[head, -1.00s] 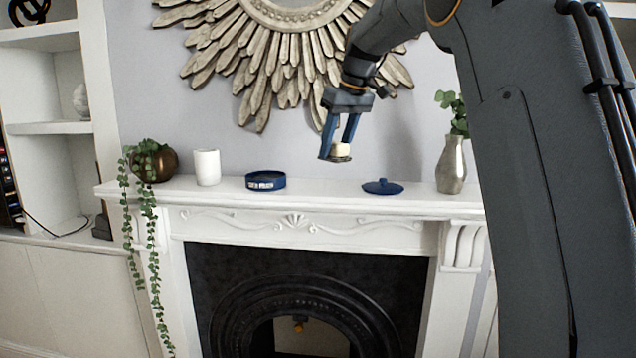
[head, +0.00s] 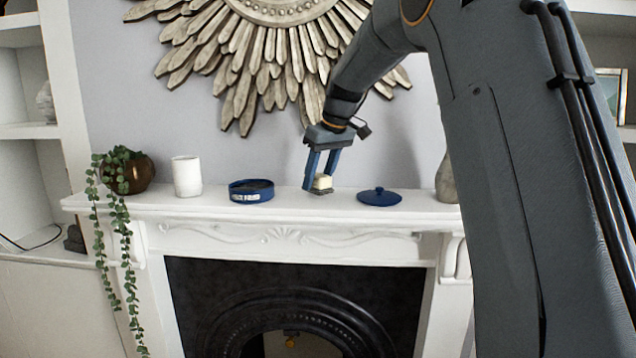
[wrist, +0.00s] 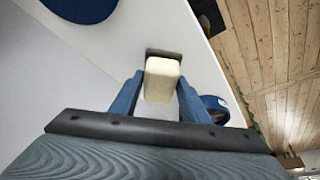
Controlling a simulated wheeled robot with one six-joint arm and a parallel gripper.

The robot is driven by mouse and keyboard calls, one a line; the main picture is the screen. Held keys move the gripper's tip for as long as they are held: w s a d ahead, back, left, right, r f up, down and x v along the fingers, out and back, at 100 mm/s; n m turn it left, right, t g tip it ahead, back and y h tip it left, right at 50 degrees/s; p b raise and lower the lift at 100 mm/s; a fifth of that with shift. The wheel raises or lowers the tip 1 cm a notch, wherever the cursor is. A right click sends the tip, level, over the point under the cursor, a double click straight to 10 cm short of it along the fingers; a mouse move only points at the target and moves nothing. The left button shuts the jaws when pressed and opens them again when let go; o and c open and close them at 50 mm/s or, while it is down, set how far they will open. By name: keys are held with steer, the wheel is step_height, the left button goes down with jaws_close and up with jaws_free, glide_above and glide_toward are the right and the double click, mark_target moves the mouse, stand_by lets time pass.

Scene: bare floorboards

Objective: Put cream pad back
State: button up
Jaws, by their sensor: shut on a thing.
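The cream pad (head: 322,182) is a small cream block with a dark grey underside, held between the blue fingers of my gripper (head: 318,180). In the wrist view the pad (wrist: 163,78) sits between the fingertips, with its grey plate beyond it. It is low at the mantel top; I cannot tell whether it touches. An open round blue tin (head: 251,192) with a pale label stands to its left. The tin (wrist: 215,108) and lid (wrist: 82,6) show partly in the wrist view.
The white mantel shelf (head: 225,209) is narrow, with bare room around the pad. A white cup (head: 187,176) and a bronze pot with a trailing plant (head: 138,174) stand left. A metal vase (head: 446,182) at right is partly hidden by my arm. A sunburst mirror frame (head: 265,75) hangs behind.

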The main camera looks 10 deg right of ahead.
steer(key=shift+f, duration=1.05)
steer(key=shift+f, duration=0.1)
steer(key=o, duration=0.9)
steer(key=b+v, duration=0.2)
steer(key=v, duration=1)
steer(key=shift+b, duration=0.3)
